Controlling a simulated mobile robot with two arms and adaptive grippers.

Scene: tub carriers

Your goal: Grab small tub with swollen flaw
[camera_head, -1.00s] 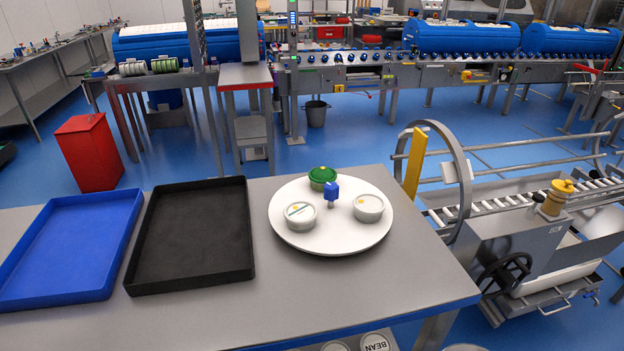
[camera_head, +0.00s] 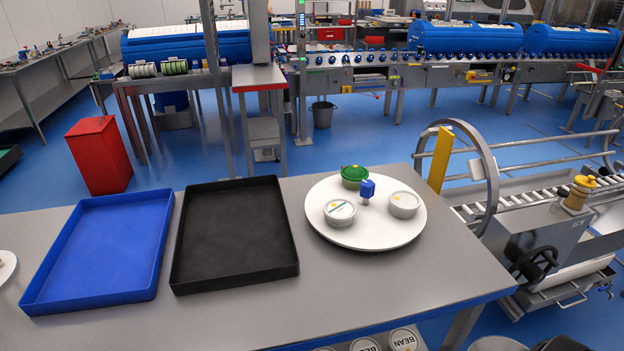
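Three small tubs stand on a round white tray at the right of the grey table. One tub has a green lid (camera_head: 354,176) and is at the back. A white-lidded tub with a stripe on its lid (camera_head: 340,212) is at the front left. Another white-lidded tub with a small yellow mark (camera_head: 404,204) is at the right. I cannot tell from here which lid is swollen. The round white tray (camera_head: 368,238) has a blue knob (camera_head: 367,188) on a short post at its middle. Neither of my grippers is in view.
An empty blue tray (camera_head: 100,250) and an empty black tray (camera_head: 235,235) lie on the left and middle of the grey table (camera_head: 400,290). More tubs (camera_head: 403,340) show below the front edge. A roller conveyor (camera_head: 510,200) stands at the right.

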